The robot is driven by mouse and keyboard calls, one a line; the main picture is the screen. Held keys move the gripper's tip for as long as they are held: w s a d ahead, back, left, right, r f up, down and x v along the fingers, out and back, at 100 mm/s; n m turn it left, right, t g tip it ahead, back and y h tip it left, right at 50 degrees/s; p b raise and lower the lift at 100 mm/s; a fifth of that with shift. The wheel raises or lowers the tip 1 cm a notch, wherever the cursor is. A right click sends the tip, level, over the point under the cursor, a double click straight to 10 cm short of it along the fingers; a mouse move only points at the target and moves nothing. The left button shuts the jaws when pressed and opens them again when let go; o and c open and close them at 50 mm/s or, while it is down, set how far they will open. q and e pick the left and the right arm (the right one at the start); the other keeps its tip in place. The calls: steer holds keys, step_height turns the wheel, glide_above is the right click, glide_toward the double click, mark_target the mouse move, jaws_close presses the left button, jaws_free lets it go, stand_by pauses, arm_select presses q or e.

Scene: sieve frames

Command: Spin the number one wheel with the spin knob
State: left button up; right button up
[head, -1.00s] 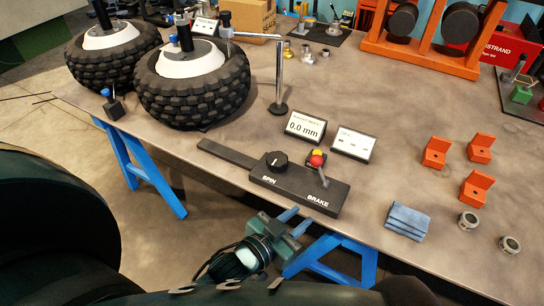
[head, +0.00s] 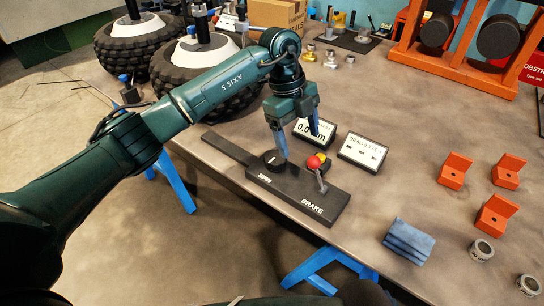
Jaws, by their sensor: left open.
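The black spin knob (head: 271,158) sits on a dark control box (head: 325,203) marked SPIN and BRAKE. My left gripper (head: 299,143) points down over the box, open and empty. One blue finger is in front of the knob's right side; I cannot tell if it touches. The other finger is farther right, before the displays. Two knobby tyres with white hubs stand at the back left: the left wheel (head: 125,48) and the right wheel (head: 165,75), the latter partly hidden by my arm. I cannot read which is number one. My right gripper is not in view.
Two small displays (head: 362,150) are behind. Orange brackets (head: 455,170), a folded blue cloth (head: 408,241) and metal rings (head: 482,250) lie right.

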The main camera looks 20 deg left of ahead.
mark_target(276, 157)
arm_select(q)
steer(key=w+a+r+n+y, duration=0.2)
steer(key=a+r+y, duration=0.1)
steer(key=a, duration=0.3)
steer(key=shift+t, duration=0.3)
step_height(276, 157, down, 13)
steer(key=shift+w+d+r+p, duration=0.1)
steer(key=shift+d+r+p, duration=0.05)
steer(key=shift+p, duration=0.2)
steer(key=c, duration=1)
steer(key=shift+m, duration=0.3)
